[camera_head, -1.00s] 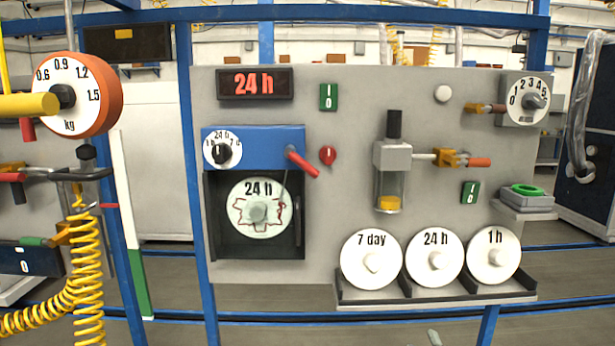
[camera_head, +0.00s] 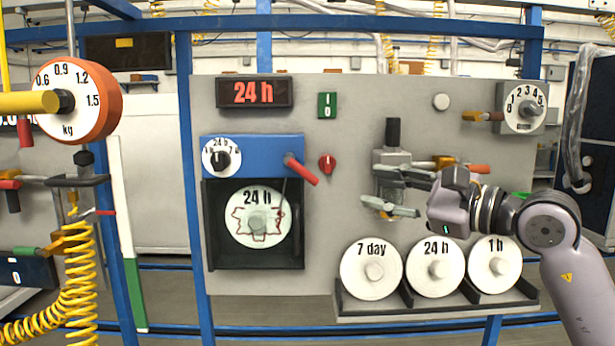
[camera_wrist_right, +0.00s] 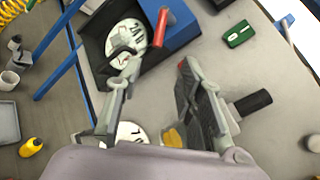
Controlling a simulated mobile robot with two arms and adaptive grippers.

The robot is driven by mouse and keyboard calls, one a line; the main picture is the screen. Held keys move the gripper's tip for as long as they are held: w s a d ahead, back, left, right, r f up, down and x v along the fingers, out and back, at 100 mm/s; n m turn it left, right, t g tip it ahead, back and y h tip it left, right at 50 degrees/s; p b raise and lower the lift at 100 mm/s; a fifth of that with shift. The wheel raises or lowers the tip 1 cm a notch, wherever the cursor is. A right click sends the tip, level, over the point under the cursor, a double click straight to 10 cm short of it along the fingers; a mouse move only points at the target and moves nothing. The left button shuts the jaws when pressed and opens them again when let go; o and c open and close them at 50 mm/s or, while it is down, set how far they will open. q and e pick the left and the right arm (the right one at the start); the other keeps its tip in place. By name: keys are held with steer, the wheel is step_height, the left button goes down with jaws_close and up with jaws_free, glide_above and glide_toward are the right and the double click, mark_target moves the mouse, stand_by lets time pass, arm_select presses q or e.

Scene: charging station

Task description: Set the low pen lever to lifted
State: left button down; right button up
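The red pen lever (camera_head: 302,170) sits on the blue head (camera_head: 262,147) of the chart recorder and slants down to the right. A thin pen arm (camera_head: 283,192) runs from near it down to the 24 h chart disc (camera_head: 257,220). The lever also shows at the top of the right wrist view (camera_wrist_right: 160,27). My right gripper (camera_head: 385,190) is open, its fingers pointing left in front of the glass oiler (camera_head: 393,135), well to the right of the lever. In the wrist view its fingers (camera_wrist_right: 160,68) are apart with nothing between them. My left gripper is not in view.
A red knob (camera_head: 327,163) and a green switch (camera_head: 327,106) lie between recorder and oiler. Spare discs stand on a shelf (camera_head: 440,307) below my right gripper. A dial (camera_head: 525,107) is at upper right. The grey panel (camera_head: 345,215) left of my fingers is bare.

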mark_target(312, 177)
steer(key=p+x, duration=0.5)
steer(key=x, duration=1.2)
steer(key=shift+s+f, duration=0.1)
steer(key=shift+f, duration=0.05)
steer(key=shift+c, duration=0.5)
jaws_close()
